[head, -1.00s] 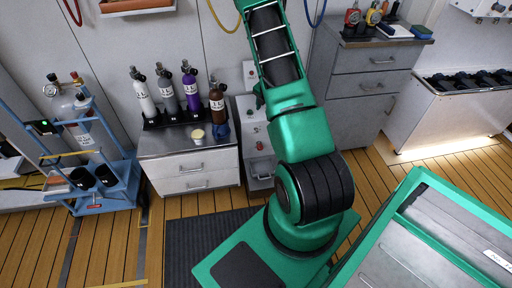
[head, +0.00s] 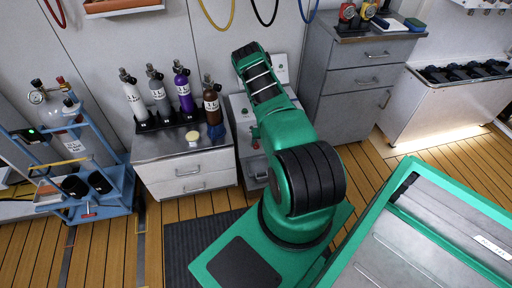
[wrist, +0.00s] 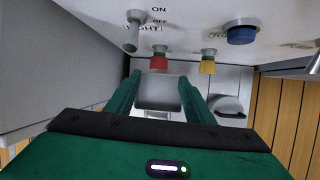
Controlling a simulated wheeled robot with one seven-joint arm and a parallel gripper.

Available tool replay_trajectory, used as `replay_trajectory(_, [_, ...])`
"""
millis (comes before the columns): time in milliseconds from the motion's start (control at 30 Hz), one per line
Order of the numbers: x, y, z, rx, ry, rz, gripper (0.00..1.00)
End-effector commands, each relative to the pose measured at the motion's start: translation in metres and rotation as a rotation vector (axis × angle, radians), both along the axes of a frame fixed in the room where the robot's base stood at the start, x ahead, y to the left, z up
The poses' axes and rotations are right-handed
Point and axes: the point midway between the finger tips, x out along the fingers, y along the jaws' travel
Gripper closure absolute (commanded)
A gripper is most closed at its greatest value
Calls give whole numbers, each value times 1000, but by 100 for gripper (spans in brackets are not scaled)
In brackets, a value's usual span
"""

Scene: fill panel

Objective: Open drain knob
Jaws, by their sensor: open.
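The fill panel (head: 241,103) is a light grey cabinet behind my arm in the head view. In the wrist view its face (wrist: 185,20) carries a grey lever (wrist: 131,38) beside ON/OFF marks, a red knob (wrist: 158,62), a yellow knob (wrist: 208,66) and a blue knob (wrist: 241,34). Part of a silver handle shows at the right edge. I cannot read which one is the drain knob. My gripper (wrist: 160,82) is open and empty, its two green fingers pointing toward the panel below the red and yellow knobs. The head view hides the gripper behind my arm.
Left of the panel, a grey drawer cabinet (head: 190,186) holds several gas cylinders in a black rack. A taller grey drawer unit (head: 350,100) stands close on the right. A blue cylinder cart (head: 105,200) stands at far left.

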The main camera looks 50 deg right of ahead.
Motion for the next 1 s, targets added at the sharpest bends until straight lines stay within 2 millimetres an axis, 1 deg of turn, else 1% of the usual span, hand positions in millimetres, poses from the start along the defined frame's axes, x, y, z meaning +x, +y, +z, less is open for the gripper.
replay_trajectory(33, [4, 0, -9, 2, 0, 1, 52])
replay_trajectory(200, [16, -2, -38, 2, 0, 2, 52])
replay_trajectory(333, [24, -4, -56, 2, 0, 2, 52])
replay_trajectory(500, [31, -6, -72, 2, 1, 4, 52])
replay_trajectory(700, [35, -8, -78, 0, -1, 4, 52])
replay_trajectory(967, [35, -8, -79, 1, 0, 4, 52])
replay_trajectory(1000, [35, -8, -79, 1, 0, 4, 59])
